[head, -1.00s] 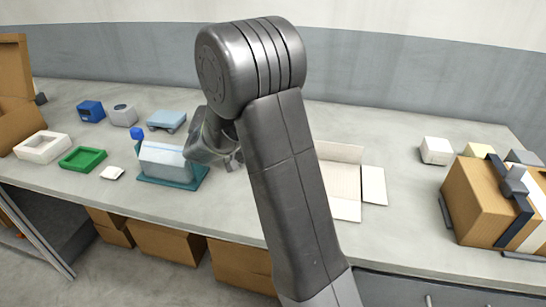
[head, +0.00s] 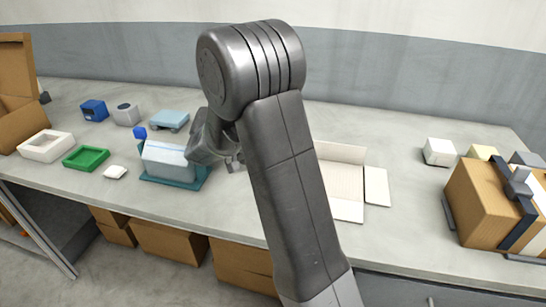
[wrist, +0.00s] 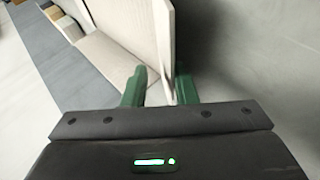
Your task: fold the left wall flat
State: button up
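The open carton (head: 343,188) has pale ribbed inner faces and lies on the counter, partly hidden behind my arm. One flap (head: 376,187) lies out flat to its right. The left wall is hidden by my arm in the head view. In the wrist view, a pale panel (wrist: 158,32), which seems to be that wall, stands upright beside the ribbed carton floor (wrist: 105,55). My gripper (wrist: 161,88) has its two green fingers apart, with the panel's near edge seen between them. I cannot tell whether either finger touches it.
A teal tray (head: 165,181) with a pale blue wrapped block stands left of my arm. A strapped brown box (head: 478,200) stands at the right. Green (head: 86,158) and white (head: 45,146) trays are at the left.

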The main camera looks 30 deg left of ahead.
jog(key=v, duration=1.3)
jog(key=shift+s+a+r+p, duration=0.2)
jog(key=shift+a+r+p, duration=0.05)
jog(key=shift+p, duration=0.05)
jog(key=shift+f, duration=0.1)
jog(key=x, duration=1.4)
jog(key=shift+b, duration=0.3)
jog(key=shift+r, duration=0.2)
